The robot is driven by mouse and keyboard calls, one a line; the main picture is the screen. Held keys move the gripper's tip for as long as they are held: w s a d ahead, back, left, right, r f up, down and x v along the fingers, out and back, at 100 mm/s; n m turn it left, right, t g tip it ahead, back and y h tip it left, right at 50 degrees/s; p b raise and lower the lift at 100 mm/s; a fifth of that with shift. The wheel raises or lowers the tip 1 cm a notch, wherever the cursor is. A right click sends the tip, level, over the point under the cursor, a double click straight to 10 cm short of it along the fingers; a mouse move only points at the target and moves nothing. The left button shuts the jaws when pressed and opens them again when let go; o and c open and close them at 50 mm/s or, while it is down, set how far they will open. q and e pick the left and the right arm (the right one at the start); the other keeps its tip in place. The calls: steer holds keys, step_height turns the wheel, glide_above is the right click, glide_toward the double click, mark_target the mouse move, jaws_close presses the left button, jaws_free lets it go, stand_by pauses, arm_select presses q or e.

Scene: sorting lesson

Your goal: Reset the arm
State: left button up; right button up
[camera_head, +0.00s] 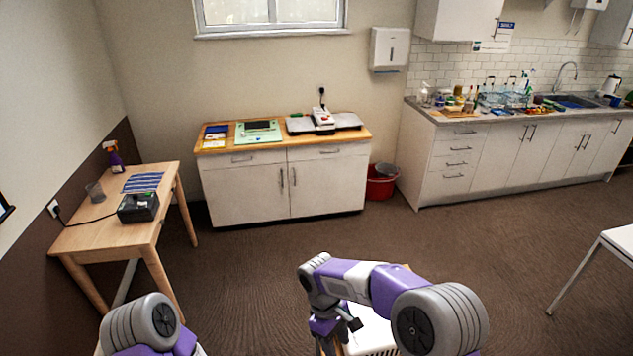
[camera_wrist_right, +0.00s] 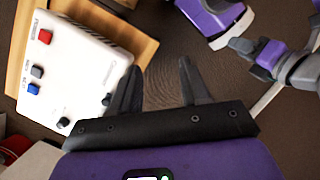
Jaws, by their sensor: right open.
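My right arm (camera_head: 355,280) reaches in from the right in the head view and bends downward at its wrist. My right gripper (camera_wrist_right: 160,80) shows in the wrist view with its two dark fingers apart and nothing between them. Brown floor shows beyond the fingertips. A white device (camera_wrist_right: 75,70) with a red button and blue and grey buttons lies just left of the fingers; I cannot tell whether the left finger touches it. In the head view, part of my left arm (camera_head: 140,325) shows at the bottom left. Its gripper is not seen.
A wooden table (camera_head: 95,235) with a black box (camera_head: 138,207) stands at left. A white cabinet (camera_head: 250,190) stands at the back wall, beside a red bucket (camera_head: 381,186). A sink counter (camera_head: 480,160) is at back right. A white table (camera_head: 620,240) is at right.

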arm_select(q)
step_height(320, 180, down, 9)
steer(key=b, duration=0.8)
steer(key=shift+w+b, duration=0.3)
steer(key=shift+w, duration=0.1)
arm_select(e)
steer(key=s+d+f+m+t+y, duration=0.1)
steer(key=s+f+m, duration=0.3)
steer(key=f, duration=0.6)
steer(key=s+d+f+m+t+y, duration=0.1)
steer(key=s+f+m, duration=0.4)
steer(key=f, duration=0.5)
steer(key=s+d+f+m+t+y, duration=0.1)
steer(key=s+d+f+m+y, duration=0.2)
steer(key=s+f, duration=0.3)
step_height(320, 180, down, 4)
steer(key=shift+s+f+m+y, duration=0.25)
steer(key=shift+m+y, duration=0.45)
steer(key=shift+y, duration=0.1)
